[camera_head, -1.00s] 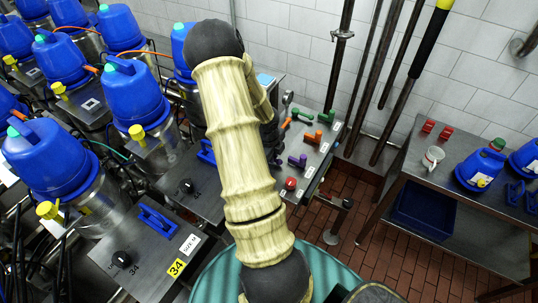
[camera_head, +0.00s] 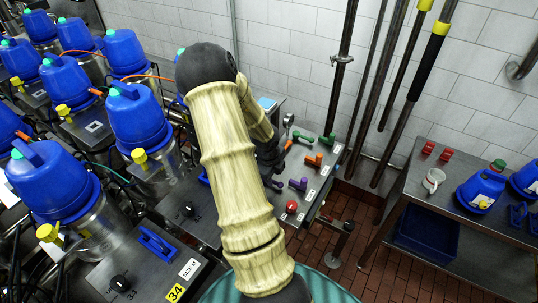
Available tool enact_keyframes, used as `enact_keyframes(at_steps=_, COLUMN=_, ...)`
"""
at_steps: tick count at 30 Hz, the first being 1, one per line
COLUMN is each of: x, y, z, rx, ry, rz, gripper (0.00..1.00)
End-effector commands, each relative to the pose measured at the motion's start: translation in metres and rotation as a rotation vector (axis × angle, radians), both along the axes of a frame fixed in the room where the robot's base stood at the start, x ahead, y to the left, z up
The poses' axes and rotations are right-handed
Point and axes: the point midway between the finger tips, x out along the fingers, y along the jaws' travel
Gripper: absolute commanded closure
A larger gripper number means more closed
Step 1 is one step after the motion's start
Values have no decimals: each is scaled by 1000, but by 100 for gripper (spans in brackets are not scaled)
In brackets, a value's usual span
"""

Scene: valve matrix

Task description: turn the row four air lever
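A grey control panel (camera_head: 318,177) stands right of my arm. It carries coloured levers in rows: green (camera_head: 328,140), orange (camera_head: 313,160) and purple (camera_head: 298,184), with a red knob (camera_head: 291,207) at the front. More levers stand to their left, one green (camera_head: 302,136) and a dark purple one (camera_head: 275,183) close beside my arm. White labels lie along the panel's right edge; they are too small to read, so I cannot tell which lever is the row four air lever. My gripper (camera_head: 270,155) is a dark shape at the panel's left side, mostly hidden behind my arm; its fingers are not clear.
Several blue-topped canisters (camera_head: 138,115) fill the left. A metal table (camera_head: 458,207) with a mug (camera_head: 433,181) and blue jugs (camera_head: 482,188) stands right. Vertical pipes (camera_head: 340,75) run before the tiled wall.

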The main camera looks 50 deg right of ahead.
Motion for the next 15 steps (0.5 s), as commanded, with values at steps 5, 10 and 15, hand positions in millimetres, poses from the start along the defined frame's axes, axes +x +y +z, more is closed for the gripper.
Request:
enact_keyframes(at_steps=5, x=0, y=7, z=37, rx=-2, ry=-2, rz=5, gripper=66)
enact_keyframes(at_steps=10, x=-1, y=14, z=70, rx=-1, ry=-4, rz=3, gripper=66)
enact_keyframes(at_steps=15, x=-2, y=20, z=102, rx=-1, ry=-2, rz=4, gripper=66)
